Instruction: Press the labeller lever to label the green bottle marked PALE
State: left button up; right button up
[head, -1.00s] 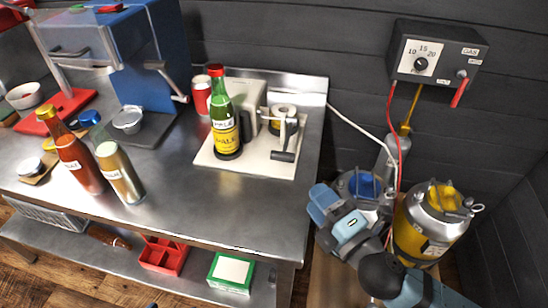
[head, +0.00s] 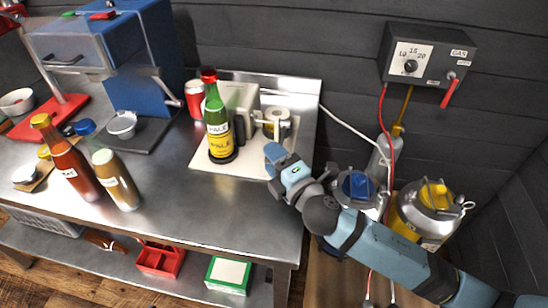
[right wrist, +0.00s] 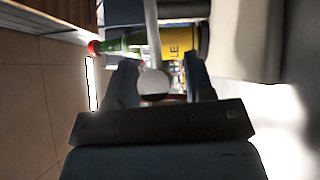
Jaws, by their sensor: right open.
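The green bottle marked PALE (head: 218,118), with a red cap and a yellow lower band, stands upright on the labeller's pale base board (head: 203,162). The labeller's grey body (head: 241,108) and label roll (head: 277,119) are just right of it. My right gripper (head: 272,154) is at the board's front right corner, open, and hides the lever's end in the head view. In the right wrist view, the lever (right wrist: 152,80), a pale rod with a round end, shows between the open fingers (right wrist: 160,72); contact cannot be told. My left gripper is not in view.
A red can (head: 195,99) stands behind the bottle. A red-brown bottle (head: 72,165) and a tan bottle (head: 117,182) stand at the left front. A blue machine (head: 143,65) is at the back left. Kegs (head: 437,205) stand right of the bench.

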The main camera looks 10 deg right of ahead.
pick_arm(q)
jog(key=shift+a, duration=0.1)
